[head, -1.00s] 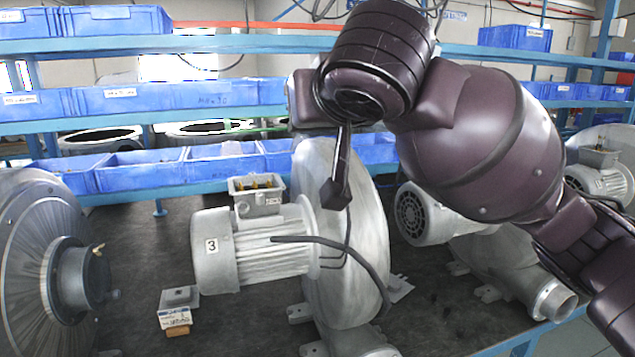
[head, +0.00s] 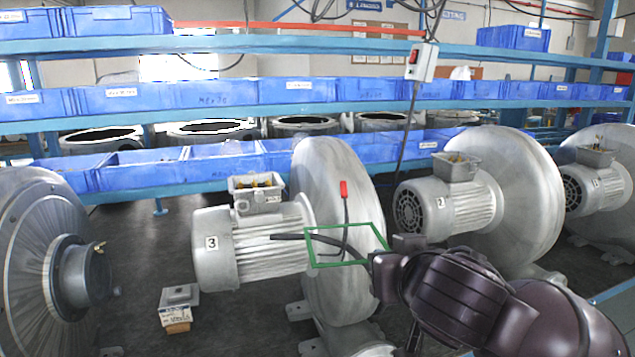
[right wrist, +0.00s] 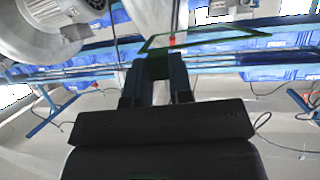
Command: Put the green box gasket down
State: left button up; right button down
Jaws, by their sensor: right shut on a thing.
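The green box gasket (head: 340,264) is a thin rectangular frame in the head view. My right gripper (head: 378,262) is shut on its right side and holds it in front of the silver blower housing, to the right of motor 3. In the right wrist view the gasket (right wrist: 215,33) extends beyond the closed fingers (right wrist: 158,72). The open terminal box (head: 256,197) on top of motor 3 shows brass terminals inside, left of and above the gasket. My left gripper is not in view.
A grey lid-like plate (head: 180,295) lies on a small carton (head: 174,317) on the dark bench. A black cable (head: 300,238) and a red-tipped lead (head: 344,190) are close to the gasket. More blowers (head: 450,205) stand right. Open bench (head: 150,245) lies left of motor 3.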

jog(key=s+d+f+m+h, duration=0.1)
jog(key=d+f, duration=0.4)
jog(key=f, duration=0.4)
jog(key=s+d+f+h, duration=0.1)
jog(key=d+f, duration=0.4)
jog(key=f, duration=0.5)
jog(key=shift+f+m, duration=0.2)
jog(key=shift+m, duration=0.2)
jog(key=shift+d, duration=0.1)
jog(key=shift+f+b, duration=0.6)
jog(key=shift+b, duration=0.05)
jog(key=shift+d, duration=0.15)
